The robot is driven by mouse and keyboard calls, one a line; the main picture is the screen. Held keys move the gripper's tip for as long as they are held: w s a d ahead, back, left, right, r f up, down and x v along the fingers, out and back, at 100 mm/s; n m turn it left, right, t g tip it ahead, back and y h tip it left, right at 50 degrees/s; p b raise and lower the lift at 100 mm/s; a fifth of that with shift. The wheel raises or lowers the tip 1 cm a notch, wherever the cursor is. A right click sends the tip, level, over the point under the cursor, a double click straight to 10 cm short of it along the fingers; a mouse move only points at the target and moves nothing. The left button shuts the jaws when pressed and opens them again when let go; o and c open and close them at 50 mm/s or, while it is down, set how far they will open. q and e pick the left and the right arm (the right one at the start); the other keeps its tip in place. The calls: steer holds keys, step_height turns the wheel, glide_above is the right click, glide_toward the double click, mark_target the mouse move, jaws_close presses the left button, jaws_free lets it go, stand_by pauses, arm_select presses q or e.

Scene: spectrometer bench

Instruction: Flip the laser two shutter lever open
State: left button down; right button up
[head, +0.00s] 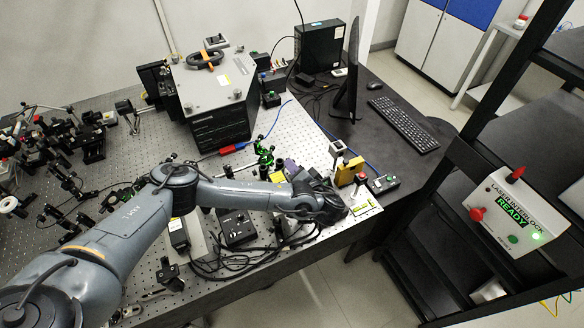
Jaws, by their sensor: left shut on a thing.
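My left arm reaches from the lower left across the bench. Its dark gripper (338,205) is low over the front right corner of the optical bench (378,207). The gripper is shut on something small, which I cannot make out. The laser two shutter lever is not distinct in this view; the gripper covers that spot. Gold-coloured blocks (350,170) stand just behind the gripper, with a small dark device with a red top (361,179) beside them. My right gripper is not in view.
A large grey-topped housing (215,78) stands at the back. A black controller box (236,228) and loose cables (215,266) lie near the front edge. A laser interlock box reading READY (512,212) is on the black rack at right. A monitor (347,80) and keyboard (404,125) are behind.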

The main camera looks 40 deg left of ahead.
arm_select(q)
steer(key=c, duration=1.1)
jaws_free()
steer(key=shift+d, duration=0.1)
steer(key=p+v, duration=1)
steer(key=p, duration=0.1)
steer(key=shift+d+p, duration=0.3)
steer(key=shift+p, duration=0.05)
steer(key=shift+s, duration=0.15)
